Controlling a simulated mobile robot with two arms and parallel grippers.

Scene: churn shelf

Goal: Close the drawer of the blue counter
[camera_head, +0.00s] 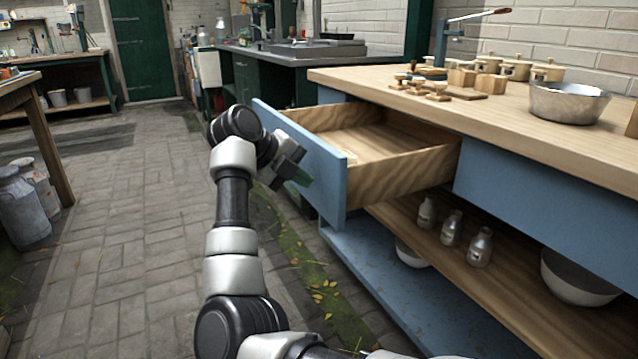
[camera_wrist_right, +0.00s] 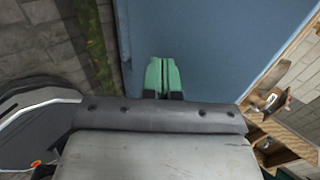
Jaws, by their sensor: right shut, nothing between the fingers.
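The drawer (camera_head: 322,165) of the blue counter (camera_head: 545,205) is pulled well out, and its wooden inside shows, with a small pale thing on its floor near the front. My right gripper (camera_head: 303,178) is in front of the drawer's blue front panel, at about its middle. In the right wrist view the green fingertips (camera_wrist_right: 162,75) are together and empty, with the blue panel (camera_wrist_right: 210,45) close beyond them. I cannot tell whether they touch it. My left gripper is not in view.
A metal bowl (camera_head: 568,103) and several pots stand on the wooden countertop (camera_head: 440,103). Bottles (camera_head: 450,228) and bowls sit on the shelf below. Milk churns (camera_head: 22,208) stand at the left. The paved floor (camera_head: 130,200) between is open.

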